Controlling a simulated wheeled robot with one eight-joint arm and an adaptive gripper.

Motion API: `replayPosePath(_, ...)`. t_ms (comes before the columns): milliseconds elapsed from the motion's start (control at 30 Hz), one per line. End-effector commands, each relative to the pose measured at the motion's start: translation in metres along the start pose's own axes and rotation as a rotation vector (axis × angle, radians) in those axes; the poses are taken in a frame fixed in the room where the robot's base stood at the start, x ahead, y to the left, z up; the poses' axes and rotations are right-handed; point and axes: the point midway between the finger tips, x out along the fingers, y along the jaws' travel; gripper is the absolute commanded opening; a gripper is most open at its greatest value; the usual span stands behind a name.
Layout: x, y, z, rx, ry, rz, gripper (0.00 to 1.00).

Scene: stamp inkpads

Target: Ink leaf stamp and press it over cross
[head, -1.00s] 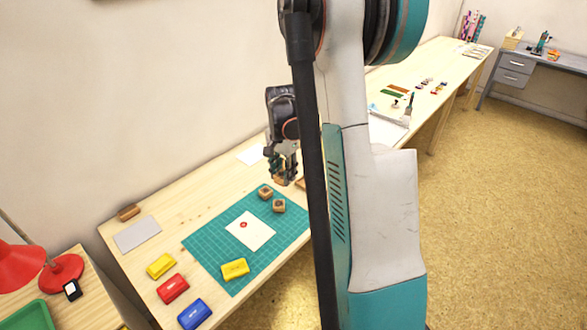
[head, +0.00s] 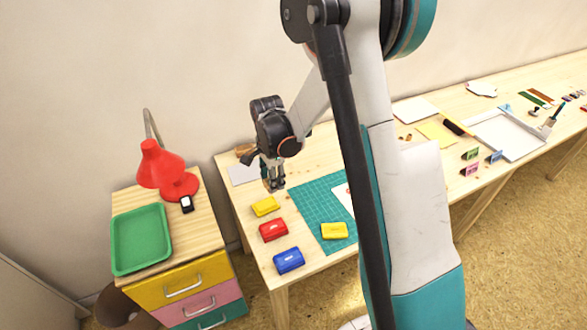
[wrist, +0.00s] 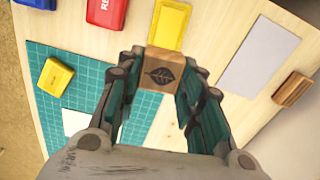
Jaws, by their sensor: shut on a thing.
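My gripper (wrist: 161,88) is shut on the wooden leaf stamp (wrist: 163,74), whose face with a dark leaf picture shows between the fingers. In the head view my gripper (head: 273,181) hangs above the table near the yellow inkpad (head: 265,206). That yellow pad also shows in the wrist view (wrist: 171,26), just beyond the stamp. The red inkpad (head: 273,230) and blue inkpad (head: 289,260) stand in a row with it. A white card (head: 341,196) lies on the green mat (head: 312,205), largely behind my arm. The cross cannot be seen.
Another yellow pad (head: 334,231) sits on the mat. A grey sheet (wrist: 257,55) and a wooden block (wrist: 293,89) lie to the right in the wrist view. A side cabinet with a green tray (head: 140,239) and red lamp (head: 160,165) stands at left.

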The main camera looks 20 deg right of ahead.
Motion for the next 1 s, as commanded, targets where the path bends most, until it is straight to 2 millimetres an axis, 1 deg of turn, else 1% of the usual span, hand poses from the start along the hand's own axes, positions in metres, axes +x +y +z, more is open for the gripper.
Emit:
replayPosePath(33,0.003,-0.001,0.007,0.000,0.000,0.000,0.17)
replayPosePath(100,0.005,-0.001,0.014,0.002,0.000,0.000,0.17)
replayPosePath(200,0.007,-0.002,0.018,0.005,0.000,0.000,0.17)
replayPosePath(367,0.013,-0.002,0.019,0.006,0.000,0.000,0.17)
replayPosePath(467,0.019,-0.002,0.019,0.006,0.000,0.000,0.17)
replayPosePath(800,0.053,-0.002,0.018,0.005,0.000,0.000,0.17)
replayPosePath(1000,0.065,-0.002,0.018,0.005,0.000,0.000,0.17)
